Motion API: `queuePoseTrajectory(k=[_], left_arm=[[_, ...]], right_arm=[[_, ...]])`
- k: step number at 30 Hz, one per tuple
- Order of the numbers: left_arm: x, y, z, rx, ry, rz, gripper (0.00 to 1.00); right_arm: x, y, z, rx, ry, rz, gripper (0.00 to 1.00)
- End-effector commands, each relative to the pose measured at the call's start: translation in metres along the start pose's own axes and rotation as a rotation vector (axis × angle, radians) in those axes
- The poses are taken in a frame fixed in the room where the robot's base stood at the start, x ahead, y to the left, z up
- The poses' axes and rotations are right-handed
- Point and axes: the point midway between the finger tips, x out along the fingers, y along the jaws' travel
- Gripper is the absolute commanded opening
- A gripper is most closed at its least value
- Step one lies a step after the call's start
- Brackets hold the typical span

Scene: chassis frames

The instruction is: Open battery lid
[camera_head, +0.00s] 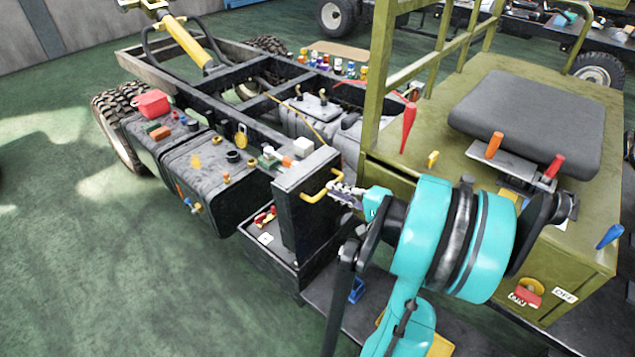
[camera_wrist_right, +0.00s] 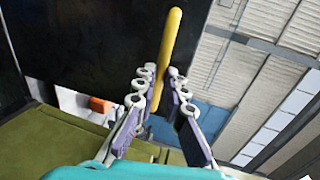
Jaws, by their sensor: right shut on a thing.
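The battery lid (camera_head: 308,218) is a dark panel with a yellow handle (camera_head: 318,187). It stands roughly upright over the open battery box (camera_head: 262,238), where red parts show inside. My right gripper (camera_head: 338,192) reaches in from the right and is shut on the yellow handle. In the right wrist view the fingers (camera_wrist_right: 160,85) close on both sides of the yellow handle (camera_wrist_right: 171,40), with the dark lid (camera_wrist_right: 75,40) behind on the left. My left gripper is not in view.
Dark tanks (camera_head: 205,165) with caps and fittings sit left of the lid. A green cab body (camera_head: 500,75) with a grey seat (camera_head: 530,110) and coloured levers stands at the right, close to my right arm. The green floor (camera_head: 90,270) at the left is clear.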

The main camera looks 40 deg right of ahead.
Motion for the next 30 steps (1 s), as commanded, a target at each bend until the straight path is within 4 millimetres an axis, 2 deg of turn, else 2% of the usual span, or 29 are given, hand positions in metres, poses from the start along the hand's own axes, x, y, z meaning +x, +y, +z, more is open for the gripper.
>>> queuePoseTrajectory(k=[1,9,15,26,27,29,30], left_arm=[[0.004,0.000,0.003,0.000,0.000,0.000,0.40],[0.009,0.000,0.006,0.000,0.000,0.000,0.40],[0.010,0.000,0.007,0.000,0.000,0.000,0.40],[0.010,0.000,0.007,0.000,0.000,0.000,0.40],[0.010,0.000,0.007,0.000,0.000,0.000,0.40],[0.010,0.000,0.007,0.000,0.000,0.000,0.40],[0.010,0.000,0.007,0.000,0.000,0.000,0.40]], right_arm=[[-0.009,0.015,0.003,-0.006,-0.002,0.027,0.00],[-0.036,0.030,0.004,-0.007,-0.008,0.027,0.00],[-0.043,0.035,0.005,-0.008,-0.012,0.027,0.00],[-0.043,0.035,0.006,-0.010,-0.015,0.027,0.00],[-0.043,0.035,0.006,-0.010,-0.016,0.027,0.18],[-0.043,0.035,0.006,-0.010,-0.016,0.027,0.32],[-0.043,0.035,0.006,-0.010,-0.015,0.027,0.32]])
